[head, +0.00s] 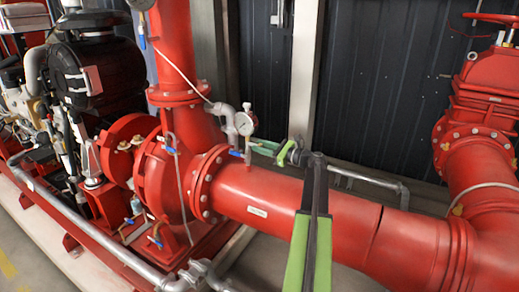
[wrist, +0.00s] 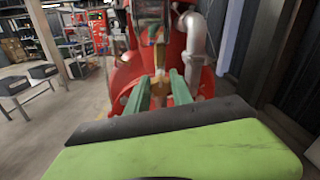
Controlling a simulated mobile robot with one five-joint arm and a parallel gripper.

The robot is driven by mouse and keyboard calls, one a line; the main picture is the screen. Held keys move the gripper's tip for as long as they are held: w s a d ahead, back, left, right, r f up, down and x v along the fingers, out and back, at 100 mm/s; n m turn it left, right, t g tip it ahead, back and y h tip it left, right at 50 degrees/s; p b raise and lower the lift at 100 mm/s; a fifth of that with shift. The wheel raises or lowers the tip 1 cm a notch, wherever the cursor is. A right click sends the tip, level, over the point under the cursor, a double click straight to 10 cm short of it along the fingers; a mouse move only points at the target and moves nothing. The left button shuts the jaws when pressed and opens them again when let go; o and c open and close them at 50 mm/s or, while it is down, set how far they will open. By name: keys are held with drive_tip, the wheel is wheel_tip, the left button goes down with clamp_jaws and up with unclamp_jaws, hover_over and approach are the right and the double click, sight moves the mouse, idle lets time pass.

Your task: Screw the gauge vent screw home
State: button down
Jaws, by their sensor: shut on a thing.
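The gripper is shut on a small part there, which I take as the gauge vent screw. The screw itself is too small and hidden to make out, as is its seating.
A large red horizontal pipe (head: 350,225) runs below my arm. A grey elbow pipe (head: 228,118) stands close left of the gauge; it also shows in the wrist view (wrist: 195,45). The red pump casing (head: 160,175) is at left. A dark wall (head: 370,90) stands behind.

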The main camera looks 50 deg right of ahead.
drive_tip(key=c, duration=1.1)
unclamp_jaws()
drive_tip(key=shift+a+f, duration=0.1)
drive_tip(key=v, duration=1.7)
drive_tip(key=shift+s, duration=0.25)
